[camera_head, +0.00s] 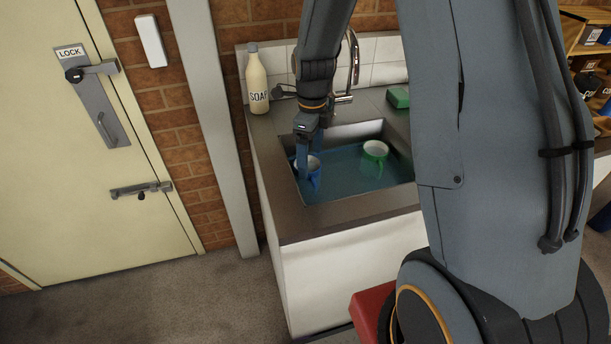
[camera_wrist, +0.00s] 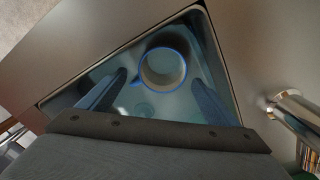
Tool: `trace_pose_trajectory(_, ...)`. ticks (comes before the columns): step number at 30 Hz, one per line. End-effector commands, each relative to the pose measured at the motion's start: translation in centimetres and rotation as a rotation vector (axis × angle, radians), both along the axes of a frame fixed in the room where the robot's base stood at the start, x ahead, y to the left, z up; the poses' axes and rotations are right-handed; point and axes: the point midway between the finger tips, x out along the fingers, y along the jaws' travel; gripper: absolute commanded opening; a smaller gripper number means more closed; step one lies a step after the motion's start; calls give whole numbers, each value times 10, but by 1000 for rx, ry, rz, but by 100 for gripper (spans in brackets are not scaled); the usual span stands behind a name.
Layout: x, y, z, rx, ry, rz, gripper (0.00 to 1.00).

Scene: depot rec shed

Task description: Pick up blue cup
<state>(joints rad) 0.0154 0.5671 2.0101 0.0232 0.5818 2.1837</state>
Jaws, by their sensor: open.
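The blue cup (camera_head: 313,172) stands in the water-filled sink (camera_head: 330,205), near its left side in the head view. In the wrist view the cup (camera_wrist: 163,69) shows from above, with a blue rim, a pale inside and its handle toward the lower left. My gripper (camera_head: 306,160) reaches down into the sink at the cup. In the wrist view my gripper (camera_wrist: 158,78) is open, with one finger on each side of the cup and a gap visible on both sides. In the head view the fingers partly hide the cup.
A green cup (camera_head: 374,158) stands in the sink to the right. A soap bottle (camera_head: 257,80) stands on the counter at the back left. A green sponge (camera_head: 398,97) lies behind the sink, and a metal faucet (camera_head: 353,62) rises there. The sink walls are close around my gripper.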

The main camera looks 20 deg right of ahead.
Motion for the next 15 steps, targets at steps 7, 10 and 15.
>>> trace_pose_trajectory(7, -1, 0, -23, 0, 2, -8, 84)
trace_pose_trajectory(10, 0, 0, -29, 0, 2, -7, 84)
trace_pose_trajectory(15, 2, 3, -48, 0, 4, -5, 84)
